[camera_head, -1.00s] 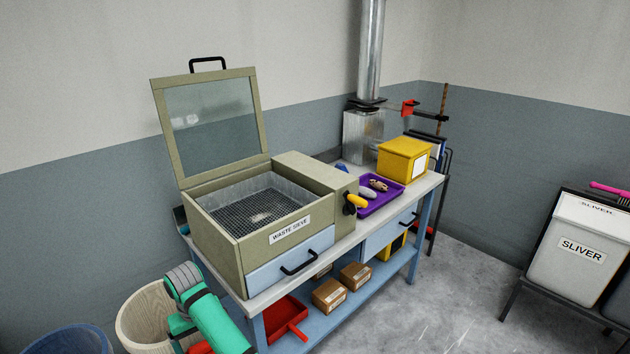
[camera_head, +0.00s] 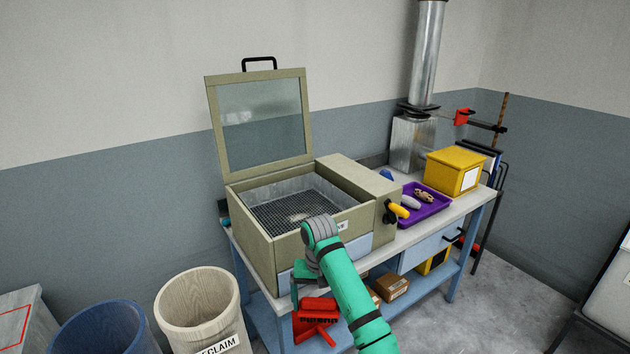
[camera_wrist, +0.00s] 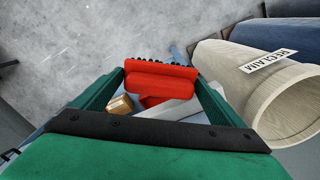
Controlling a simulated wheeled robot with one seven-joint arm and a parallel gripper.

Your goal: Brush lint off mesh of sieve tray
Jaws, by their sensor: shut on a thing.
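The waste sieve (camera_head: 254,232) stands on the bench with its glazed lid raised. Its mesh (camera_head: 275,212) lies inside the open box, with a pale patch of lint (camera_head: 299,217) near the front, partly hidden by my arm. My gripper (camera_head: 308,291) hangs low in front of the sieve, pointing down. It is shut on a red brush (camera_head: 320,304). In the wrist view the brush (camera_wrist: 160,76) sits between the fingers, its dark bristles along the far edge. A red dustpan (camera_wrist: 150,101) shows behind the brush on the lower shelf.
A wooden reclaim bin (camera_head: 197,300) and a blue bin (camera_head: 98,328) stand on the floor to the left. A purple tray (camera_head: 432,209) and a yellow box (camera_head: 455,172) are on the bench's right. Cardboard boxes (camera_head: 391,286) sit on the lower shelf.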

